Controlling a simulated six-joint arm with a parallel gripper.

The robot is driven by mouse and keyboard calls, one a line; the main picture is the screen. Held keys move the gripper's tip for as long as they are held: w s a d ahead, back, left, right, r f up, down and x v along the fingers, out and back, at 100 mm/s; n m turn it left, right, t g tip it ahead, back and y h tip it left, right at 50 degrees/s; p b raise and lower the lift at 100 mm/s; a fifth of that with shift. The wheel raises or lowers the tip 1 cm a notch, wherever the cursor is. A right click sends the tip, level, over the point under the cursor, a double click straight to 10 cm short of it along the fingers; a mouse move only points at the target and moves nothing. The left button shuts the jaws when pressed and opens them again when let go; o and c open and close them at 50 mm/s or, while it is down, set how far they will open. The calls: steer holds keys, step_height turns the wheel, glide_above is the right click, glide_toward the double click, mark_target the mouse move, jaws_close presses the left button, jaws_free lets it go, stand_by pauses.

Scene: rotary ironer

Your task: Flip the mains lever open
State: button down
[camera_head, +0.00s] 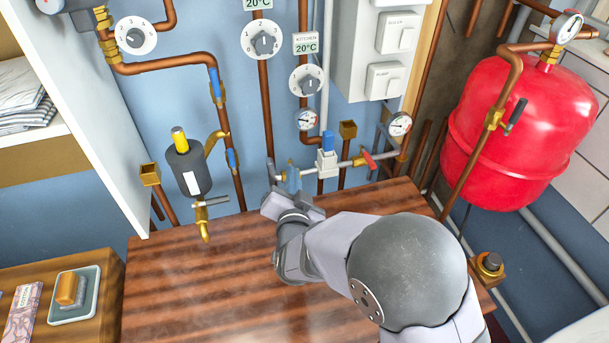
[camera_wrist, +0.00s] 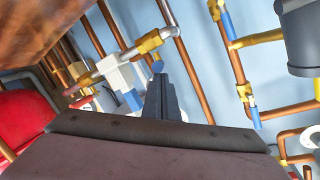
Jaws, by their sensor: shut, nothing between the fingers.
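No readable label marks the mains lever. Low on the blue wall runs a horizontal pipe with a red lever (camera_head: 369,160) at its right and a blue-capped white block (camera_head: 326,163) in its middle. A small blue handle (camera_head: 292,178) sits on a fitting at its left end. My gripper (camera_head: 288,196) is shut and empty, just in front of that left fitting. In the wrist view my fingers (camera_wrist: 164,92) point at the pipework, with a blue tip (camera_wrist: 157,66) close by their ends; I cannot tell whether they touch. My gripper partly hides the fitting.
Blue levers (camera_head: 216,82) sit on a copper pipe at left. A grey canister (camera_head: 188,168) with a brass tap (camera_head: 204,222) hangs left of my gripper. A red tank (camera_head: 515,130) is at right. The wooden worktop (camera_head: 190,290) is clear left of my arm.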

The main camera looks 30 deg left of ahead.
steer(key=a+m+h, duration=0.1)
steer(key=a, duration=0.1)
steer(key=s+a+m+t+h, duration=0.1)
steer(key=a+h, duration=0.1)
steer(key=a+m+t+h+p, duration=0.1)
steer(key=shift+s+a+f, duration=0.15)
steer(key=shift+s+a, duration=0.05)
steer(key=shift+a, duration=0.2)
stand_by(0.3)
steer(key=s+a+r, duration=0.1)
steer(key=s+r, duration=0.4)
steer(key=s, duration=0.5)
steer(key=shift+a+r, duration=0.35)
